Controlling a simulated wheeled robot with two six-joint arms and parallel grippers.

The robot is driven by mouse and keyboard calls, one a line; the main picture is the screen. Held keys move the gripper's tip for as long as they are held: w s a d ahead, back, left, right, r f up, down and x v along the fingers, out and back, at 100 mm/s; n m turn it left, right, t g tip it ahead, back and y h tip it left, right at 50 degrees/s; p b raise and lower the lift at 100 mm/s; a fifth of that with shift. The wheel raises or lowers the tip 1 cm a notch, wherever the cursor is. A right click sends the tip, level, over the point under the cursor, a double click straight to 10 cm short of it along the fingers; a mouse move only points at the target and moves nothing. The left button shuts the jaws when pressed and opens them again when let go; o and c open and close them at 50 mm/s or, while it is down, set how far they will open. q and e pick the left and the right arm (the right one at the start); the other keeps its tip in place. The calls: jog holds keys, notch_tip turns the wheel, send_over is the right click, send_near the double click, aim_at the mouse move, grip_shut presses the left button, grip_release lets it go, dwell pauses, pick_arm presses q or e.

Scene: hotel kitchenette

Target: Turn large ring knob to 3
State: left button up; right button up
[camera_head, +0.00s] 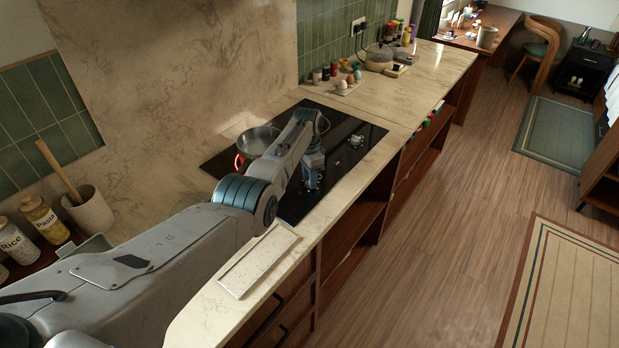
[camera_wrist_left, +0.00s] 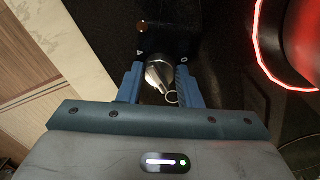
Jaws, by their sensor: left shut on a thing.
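The black cooktop (camera_head: 349,126) is set into the counter and carries a metal pan (camera_head: 258,138). The ring under the pan glows red (camera_head: 238,162); the red arc (camera_wrist_left: 262,50) also shows at the right of the left wrist view. My left gripper (camera_head: 313,186) reaches down to the cooktop's front part. In the left wrist view its blue fingers (camera_wrist_left: 158,82) are shut on a silver knob (camera_wrist_left: 158,70), one on each side. Small white marks show on the black surface near the knob; I cannot read its setting. My right gripper is not in view.
Other small silver knobs (camera_head: 357,140) stand farther along the cooktop. A pale rectangular board (camera_head: 258,262) lies at the counter's front edge, beneath my arm. Jars and a utensil crock (camera_head: 90,210) stand at left. The counter beyond the cooktop (camera_head: 405,105) has free room.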

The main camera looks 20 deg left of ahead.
pick_arm(q)
jog(key=m, duration=0.5)
jog(key=shift+w+r+m, duration=0.1)
jog(key=shift+m, duration=0.2)
jog(key=m, duration=0.4)
jog(key=shift+d+y, duration=0.1)
jog(key=shift+y, duration=0.3)
jog(key=m+p, duration=0.1)
jog(key=m, duration=0.4)
jog(key=shift+m+p, duration=0.5)
jog(key=shift+m, duration=1.7)
jog(key=o, duration=0.7)
